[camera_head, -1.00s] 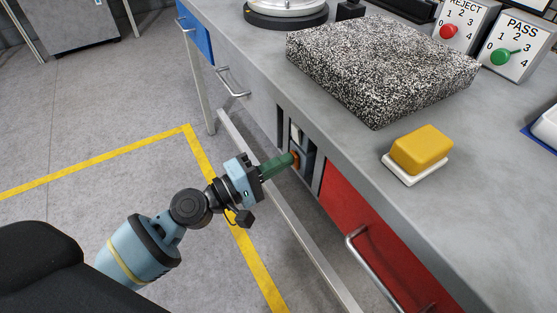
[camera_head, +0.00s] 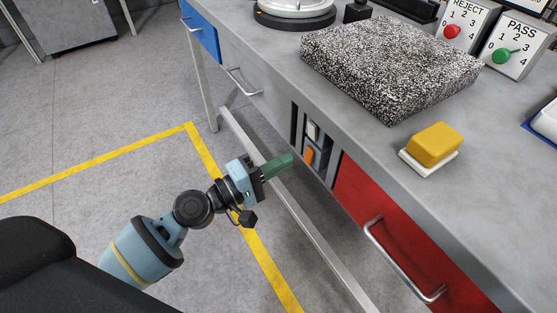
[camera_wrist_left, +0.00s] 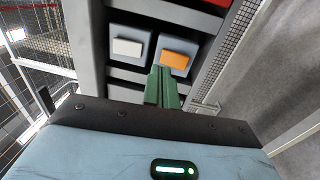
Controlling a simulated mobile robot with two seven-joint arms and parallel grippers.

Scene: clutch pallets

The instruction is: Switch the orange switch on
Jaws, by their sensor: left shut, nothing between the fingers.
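The orange switch (camera_head: 308,156) sits in a recessed panel under the bench top, below a white switch (camera_head: 312,130). In the left wrist view the orange switch (camera_wrist_left: 174,58) is on the right and the white switch (camera_wrist_left: 127,47) on the left, each on a pale blue-grey plate. My left gripper (camera_head: 289,160) has green fingers, shut and empty, pointing at the panel. In the head view a gap shows between its fingertips and the orange switch. In the left wrist view the fingertips (camera_wrist_left: 163,70) lie just below the orange switch. My right gripper is not in view.
A red drawer (camera_head: 400,235) with a metal handle is right of the panel; a grey drawer handle (camera_head: 243,84) is to its left. A metal rail (camera_head: 290,205) runs low along the bench. A speckled block (camera_head: 390,65) and a yellow-topped button (camera_head: 434,145) are on the bench.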

